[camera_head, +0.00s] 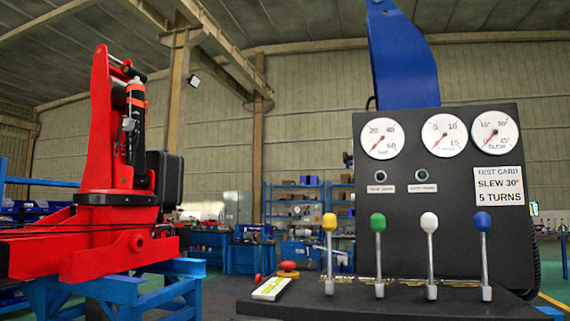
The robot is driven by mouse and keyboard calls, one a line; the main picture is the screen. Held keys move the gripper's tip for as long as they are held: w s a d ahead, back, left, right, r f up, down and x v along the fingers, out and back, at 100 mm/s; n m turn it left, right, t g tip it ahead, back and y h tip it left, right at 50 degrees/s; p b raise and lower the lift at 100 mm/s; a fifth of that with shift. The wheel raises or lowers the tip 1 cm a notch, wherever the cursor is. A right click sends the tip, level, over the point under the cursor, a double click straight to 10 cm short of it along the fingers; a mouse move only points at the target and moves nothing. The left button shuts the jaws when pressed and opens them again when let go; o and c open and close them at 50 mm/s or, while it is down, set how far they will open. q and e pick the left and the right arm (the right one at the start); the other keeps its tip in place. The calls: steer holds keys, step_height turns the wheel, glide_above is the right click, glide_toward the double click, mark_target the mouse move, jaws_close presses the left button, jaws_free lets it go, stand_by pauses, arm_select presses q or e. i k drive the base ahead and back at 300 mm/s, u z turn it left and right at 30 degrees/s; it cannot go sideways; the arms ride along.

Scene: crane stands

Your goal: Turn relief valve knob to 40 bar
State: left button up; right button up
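The dark console panel (365,235) stands at the right. Its left gauge (383,138), with 20, 40 and 60 legible and a small unit label that looks like "bar", has its red needle pointing to the lower left, near the low end. An orange-red round knob (288,268) sits at the console's left edge, with a smaller red piece (258,279) beside it. I cannot tell which of them is the relief valve knob. Neither of my grippers is in view.
Yellow, green, white and blue levers (329,255) stand upright along the console front. A white device (271,288) lies on its left ledge. A card (498,185) reads "SLEW 30° 5 TURNS". A red crane (100,220) rests on a blue stand (130,290) at left.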

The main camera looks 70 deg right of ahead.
mark_target(347, 158)
steer(key=i, duration=1.15)
steer(key=z, duration=1.95)
steer(key=i, duration=3.65)
steer(key=z, duration=2.95)
